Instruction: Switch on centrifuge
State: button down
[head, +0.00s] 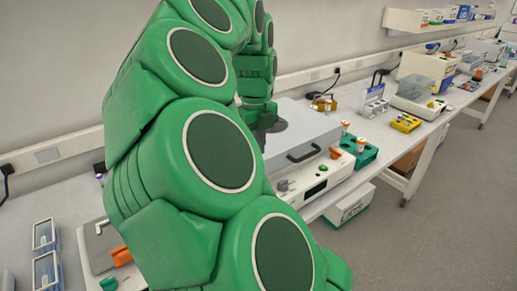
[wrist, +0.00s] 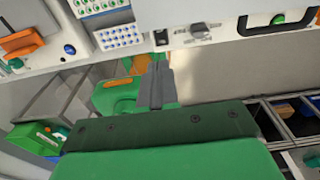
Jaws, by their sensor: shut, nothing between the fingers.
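A pale boxy machine with a grey lid (head: 290,128) and a black handle, which I take to be the centrifuge, stands on the bench right of my arm in the head view. Its white front panel carries a small dark display (head: 313,190), a grey knob (head: 283,185) and green and orange parts. In the wrist view a white front panel with a small black switch (wrist: 161,38) and a grey knob (wrist: 201,32) shows at the top. My gripper (wrist: 157,66) is shut and empty, its tips just below the switch in the picture; contact cannot be told.
A machine with an orange lever (wrist: 20,40) is beside the panel in the wrist view. A vial rack (wrist: 120,36) lies between them. In the head view, a green rack (head: 362,153) and a yellow rack (head: 405,123) stand further right.

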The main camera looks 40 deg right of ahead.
jog(key=shift+s+r+g, duration=0.1)
jog(key=shift+s+g, duration=0.2)
jog(key=shift+s, duration=0.4)
